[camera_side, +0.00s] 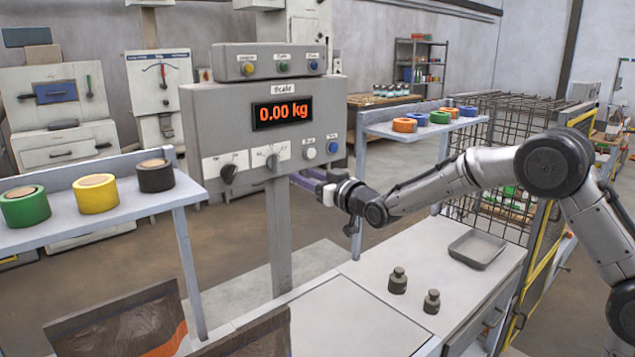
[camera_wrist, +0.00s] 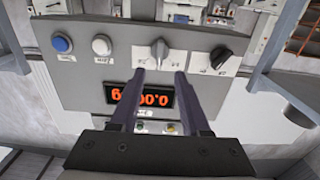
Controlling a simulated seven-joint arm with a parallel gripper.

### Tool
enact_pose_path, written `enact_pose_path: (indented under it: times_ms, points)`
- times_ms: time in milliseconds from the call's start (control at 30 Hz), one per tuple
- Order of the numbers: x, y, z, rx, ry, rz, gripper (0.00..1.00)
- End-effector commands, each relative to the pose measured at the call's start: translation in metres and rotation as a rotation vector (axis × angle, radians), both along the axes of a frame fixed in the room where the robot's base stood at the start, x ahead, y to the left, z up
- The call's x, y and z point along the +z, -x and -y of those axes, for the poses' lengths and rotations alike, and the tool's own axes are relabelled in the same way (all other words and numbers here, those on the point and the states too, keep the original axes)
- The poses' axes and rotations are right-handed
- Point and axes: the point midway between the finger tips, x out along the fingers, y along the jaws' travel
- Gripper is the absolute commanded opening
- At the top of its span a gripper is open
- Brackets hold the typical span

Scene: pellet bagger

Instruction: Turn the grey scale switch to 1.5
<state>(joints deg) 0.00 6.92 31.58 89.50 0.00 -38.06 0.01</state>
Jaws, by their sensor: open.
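The scale box (camera_side: 215,110) stands on a post and its display (camera_side: 282,112) reads 0.00 kg. The grey switch (camera_side: 272,161) sits on a white label plate on the box's lower front. It also shows in the wrist view (camera_wrist: 159,50), where its handle stands roughly upright; the label marks are too small to read. My gripper (camera_side: 297,181) is open and empty, in front of the box and to the right of the switch in the side view. In the wrist view my fingertips (camera_wrist: 159,75) are apart, with the switch just beyond the gap between them. Contact is not visible.
A black switch (camera_side: 228,173) is beside the grey one. White (camera_side: 310,153) and blue (camera_side: 333,147) buttons are on its other side. Shelves with coloured tape rolls (camera_side: 97,194) flank the box. Weights (camera_side: 398,281) and a tray (camera_side: 477,249) stand on the bench below.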

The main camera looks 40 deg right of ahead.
Motion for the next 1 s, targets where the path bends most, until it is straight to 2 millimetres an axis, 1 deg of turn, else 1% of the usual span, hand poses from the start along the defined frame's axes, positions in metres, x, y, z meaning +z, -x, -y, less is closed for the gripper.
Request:
enact_pose_path:
  times_ms: [33, 100, 200, 300, 433, 833, 867, 933, 967, 1000]
  points:
    - [0.0, 0.009, 0.0, 0.0, 0.0, 0.0, 0.46]
    - [0.001, 0.019, 0.0, 0.0, 0.0, 0.0, 0.46]
    - [0.0, 0.029, 0.0, 0.0, 0.0, 0.001, 0.46]
    - [0.0, 0.035, 0.0, 0.0, 0.0, 0.0, 0.46]
    - [-0.001, 0.038, 0.0, 0.0, 0.0, -0.001, 0.46]
    - [0.0, 0.038, 0.0, 0.0, 0.0, 0.0, 0.46]
    - [0.002, 0.038, 0.0, 0.0, 0.0, 0.003, 0.46]
    - [0.012, 0.041, 0.0, 0.0, 0.0, 0.02, 0.46]
    - [0.02, 0.042, 0.0, 0.0, 0.0, 0.034, 0.46]
    - [0.034, 0.046, 0.0, 0.0, 0.0, 0.057, 0.46]
